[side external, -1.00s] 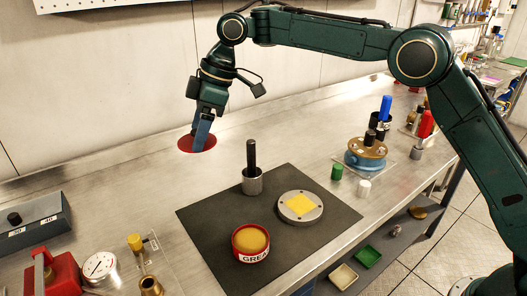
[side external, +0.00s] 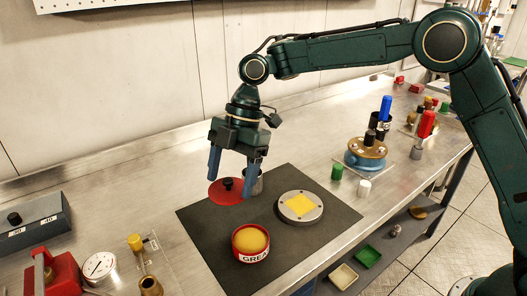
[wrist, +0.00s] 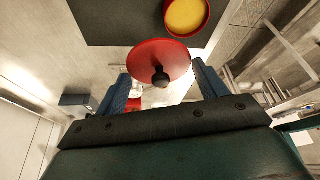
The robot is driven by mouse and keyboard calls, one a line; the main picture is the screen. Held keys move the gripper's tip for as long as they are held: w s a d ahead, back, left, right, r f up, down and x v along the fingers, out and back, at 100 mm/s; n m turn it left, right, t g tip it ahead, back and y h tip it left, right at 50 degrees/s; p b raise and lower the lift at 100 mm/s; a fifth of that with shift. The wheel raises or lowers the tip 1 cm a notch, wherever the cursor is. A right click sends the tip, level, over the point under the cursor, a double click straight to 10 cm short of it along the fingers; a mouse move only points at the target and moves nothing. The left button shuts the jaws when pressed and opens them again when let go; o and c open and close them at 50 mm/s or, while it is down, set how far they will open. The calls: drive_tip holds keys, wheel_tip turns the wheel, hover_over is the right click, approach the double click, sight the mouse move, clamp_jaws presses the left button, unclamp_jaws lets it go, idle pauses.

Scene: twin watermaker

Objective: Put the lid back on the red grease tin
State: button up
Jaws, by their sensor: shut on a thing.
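The red lid (side external: 222,196), a round disc with a black knob (side external: 228,183) on top, is held across its rim between the two spread fingers of my gripper (side external: 231,186). In the wrist view the lid (wrist: 175,52) sits between the fingertips (wrist: 161,75), its knob towards the camera. The lid appears raised, near the mat's back left edge; its exact height is unclear. The red grease tin (side external: 250,255) stands open on the dark mat, with yellow grease (side external: 250,240) inside. It is nearer the camera than my gripper and a little right. The tin also shows at the top of the wrist view (wrist: 206,28).
Green (side external: 336,172) and white (side external: 364,187) cylinders stand right. A gauge (side external: 99,267) and brass fitting (side external: 150,286) stand left.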

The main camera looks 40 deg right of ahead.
drive_tip(key=shift+s+d+f+n+g+h, duration=0.2)
drive_tip(key=shift+s+f+n, duration=0.25)
drive_tip(key=shift+s+n, duration=0.35)
drive_tip(key=shift+s+d+f+n+g+h, duration=0.2)
drive_tip(key=shift+s+f+n, duration=0.25)
drive_tip(key=shift+s, duration=0.5)
drive_tip(key=shift+s+d+f+n+g+h, duration=0.1)
drive_tip(key=shift+s+f+n+g, duration=0.25)
drive_tip(key=shift+s+n, duration=0.45)
drive_tip(key=shift+s+f, duration=0.1)
drive_tip(key=shift+f, duration=0.1)
drive_tip(key=shift+f, duration=2.85)
clamp_jaws()
drive_tip(key=shift+f+m, duration=0.25)
drive_tip(key=shift+f, duration=0.05)
drive_tip(key=shift+w+a+r, duration=0.1)
drive_tip(key=shift+w+r, duration=0.05)
drive_tip(key=shift+w, duration=0.35)
drive_tip(key=shift+r, duration=0.3)
drive_tip(key=shift+s+f, duration=0.4)
drive_tip(key=shift+f, duration=0.15)
